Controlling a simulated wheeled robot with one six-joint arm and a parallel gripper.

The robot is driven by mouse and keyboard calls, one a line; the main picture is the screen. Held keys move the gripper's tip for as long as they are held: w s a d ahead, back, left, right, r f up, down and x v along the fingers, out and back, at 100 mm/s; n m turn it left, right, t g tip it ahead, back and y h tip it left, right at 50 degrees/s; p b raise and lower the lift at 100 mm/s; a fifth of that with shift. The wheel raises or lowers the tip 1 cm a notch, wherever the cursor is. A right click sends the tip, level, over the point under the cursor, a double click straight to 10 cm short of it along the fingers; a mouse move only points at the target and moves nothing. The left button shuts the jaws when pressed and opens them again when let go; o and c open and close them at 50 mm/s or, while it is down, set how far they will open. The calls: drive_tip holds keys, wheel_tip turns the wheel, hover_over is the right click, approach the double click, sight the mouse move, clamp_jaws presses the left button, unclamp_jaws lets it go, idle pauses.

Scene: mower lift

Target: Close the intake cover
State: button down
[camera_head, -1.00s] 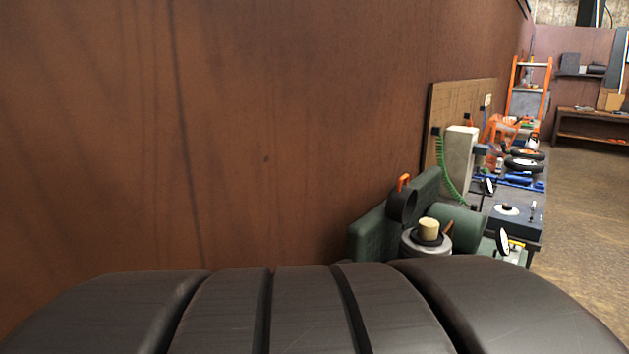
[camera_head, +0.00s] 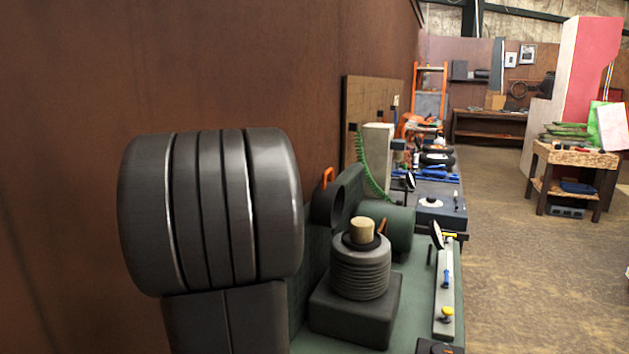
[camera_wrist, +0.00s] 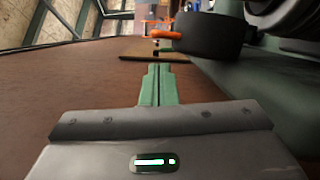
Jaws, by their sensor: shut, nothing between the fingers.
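What looks like the intake cover is a dark round cap (camera_head: 325,207) with an orange tab (camera_head: 328,177). In the head view it stands at the left of a green cylinder (camera_head: 399,228) on a green machine; how it joins the machine is hidden. In the wrist view the dark cap (camera_wrist: 212,43) is at the upper right, its orange tab (camera_wrist: 160,35) pointing left. My gripper (camera_wrist: 158,68) shows in the wrist view with its green fingers together and empty. Its tips appear below and left of the cap, apart from it. My arm hides the gripper in the head view.
A ribbed grey bellows (camera_head: 361,272) with a tan knob stands before the cylinder. A brown wall (camera_head: 330,60) runs close along the left. A workbench with tools (camera_head: 440,190) continues behind. Open floor (camera_head: 530,260) lies at the right.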

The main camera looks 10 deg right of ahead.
drive_tip(key=p+x, duration=0.1)
drive_tip(key=x, duration=0.5)
drive_tip(key=p+x, duration=0.1)
drive_tip(key=x, duration=0.3)
drive_tip(key=shift+w+a+r+p, duration=0.2)
drive_tip(key=shift+w+r+p, duration=0.1)
drive_tip(key=shift+p, duration=0.05)
drive_tip(key=shift+s+d, duration=0.1)
drive_tip(key=s+d+m+b, duration=0.1)
drive_tip(key=b, duration=0.3)
drive_tip(key=shift+s+d, duration=0.1)
drive_tip(key=shift+d, duration=0.25)
drive_tip(key=s+d+f+m+y+b, duration=0.2)
drive_tip(key=s+d+f+m+b, duration=0.3)
drive_tip(key=b, duration=0.4)
drive_tip(key=s+d+f+m+y+b, duration=0.2)
drive_tip(key=s+d+f+m+b, duration=0.3)
drive_tip(key=d+b, duration=0.5)
drive_tip(key=shift+f+m, duration=0.25)
drive_tip(key=shift+m, duration=1.15)
